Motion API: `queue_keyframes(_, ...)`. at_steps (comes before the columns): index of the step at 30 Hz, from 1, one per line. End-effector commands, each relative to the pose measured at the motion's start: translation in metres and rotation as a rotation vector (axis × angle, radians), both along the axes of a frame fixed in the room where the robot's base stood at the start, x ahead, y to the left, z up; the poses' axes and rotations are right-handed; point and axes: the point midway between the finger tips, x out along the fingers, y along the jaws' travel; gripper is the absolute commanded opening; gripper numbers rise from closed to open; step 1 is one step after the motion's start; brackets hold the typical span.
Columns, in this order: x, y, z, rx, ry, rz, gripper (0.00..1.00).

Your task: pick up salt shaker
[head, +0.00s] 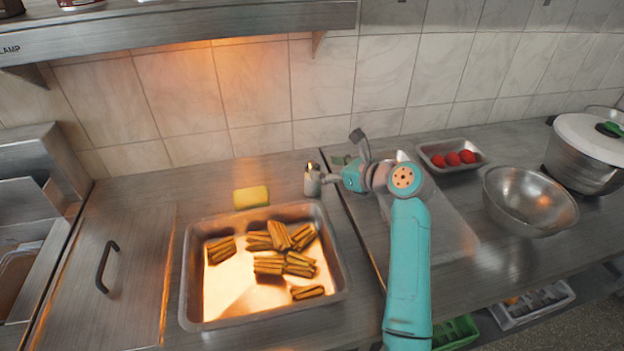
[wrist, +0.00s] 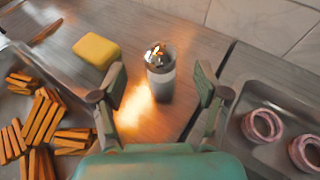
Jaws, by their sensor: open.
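The salt shaker (head: 312,181) is a small cylinder with a shiny metal top. It stands upright on the steel counter behind the fries tray, close to the wall. In the wrist view the shaker (wrist: 159,72) sits ahead between the two fingers, a little beyond the fingertips. My gripper (head: 331,176) is at the shaker's right in the head view. In the wrist view my gripper (wrist: 158,88) is open, with one finger on each side and visible gaps to the shaker. Nothing is held.
A yellow sponge-like block (head: 251,197) lies left of the shaker. A steel tray of fries (head: 188,270) is in front. A tray with pinkish rings (wrist: 262,125) is at right. A tray of red balls (head: 476,147) and a steel bowl (head: 530,200) stand farther right.

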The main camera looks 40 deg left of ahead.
Motion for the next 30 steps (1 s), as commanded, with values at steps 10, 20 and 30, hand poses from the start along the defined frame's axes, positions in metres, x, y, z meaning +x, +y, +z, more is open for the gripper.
queue_keyframes(10, 0.003, 0.028, -0.011, -0.002, 0.004, 0.001, 0.74)
queue_keyframes(20, 0.006, 0.054, -0.021, -0.002, 0.002, -0.001, 0.74)
queue_keyframes(30, 0.007, 0.053, -0.02, -0.001, 0.002, -0.002, 0.34)
